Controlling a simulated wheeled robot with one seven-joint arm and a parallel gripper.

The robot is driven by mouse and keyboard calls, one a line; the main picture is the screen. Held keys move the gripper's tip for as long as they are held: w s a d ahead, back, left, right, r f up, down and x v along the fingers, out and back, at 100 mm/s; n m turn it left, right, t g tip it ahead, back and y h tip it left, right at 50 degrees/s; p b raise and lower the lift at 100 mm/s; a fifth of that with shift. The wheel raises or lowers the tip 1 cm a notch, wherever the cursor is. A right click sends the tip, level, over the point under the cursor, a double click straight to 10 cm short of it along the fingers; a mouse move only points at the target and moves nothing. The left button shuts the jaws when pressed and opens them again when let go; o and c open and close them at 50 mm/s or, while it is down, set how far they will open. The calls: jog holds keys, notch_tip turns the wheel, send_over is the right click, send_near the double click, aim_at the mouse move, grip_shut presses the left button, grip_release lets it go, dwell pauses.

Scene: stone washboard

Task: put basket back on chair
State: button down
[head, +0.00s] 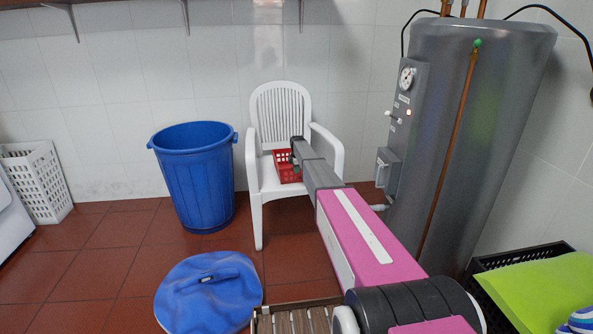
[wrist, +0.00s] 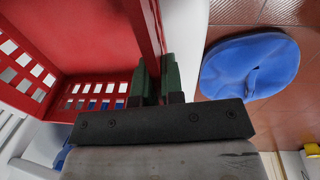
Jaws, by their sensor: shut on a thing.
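The red basket (head: 286,167) is at the seat of the white plastic chair (head: 279,105), between its armrests. I cannot tell whether its base rests on the seat or is just above it. My gripper (head: 296,153) reaches in from the front right, at the basket's right side. In the wrist view, the green fingers of my gripper (wrist: 157,80) are shut on a red wall of the basket (wrist: 90,40). The basket's slotted side and inside show to the left, and it looks empty there. A white strip of the chair (wrist: 190,28) shows beyond the fingers.
A blue bin (head: 195,180) stands left of the chair, and its blue lid (head: 208,293) lies on the tiled floor in front. A grey boiler (head: 466,140) stands to the right of my arm. A white crate (head: 38,183) is at the far left.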

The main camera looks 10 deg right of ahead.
jog(key=c, duration=1.2)
grip_release()
jog(key=shift+c, duration=0.2)
notch_tip(320, 180, up, 12)
jog(key=s, duration=0.1)
jog(key=s+f+m, duration=0.2)
jog(key=s+m, duration=0.4)
jog(key=s, duration=1.4)
jog(key=s+a+f+m, duration=0.1)
jog(key=s+f+m, duration=0.2)
jog(key=s, duration=1.8)
jog(key=s+f+m+g, duration=0.1)
jog(key=s+m, duration=0.9)
jog(key=s, duration=1.1)
jog(key=shift+s+a+f, duration=0.25)
jog(key=shift+a+f, duration=0.15)
jog(key=shift+f, duration=0.45)
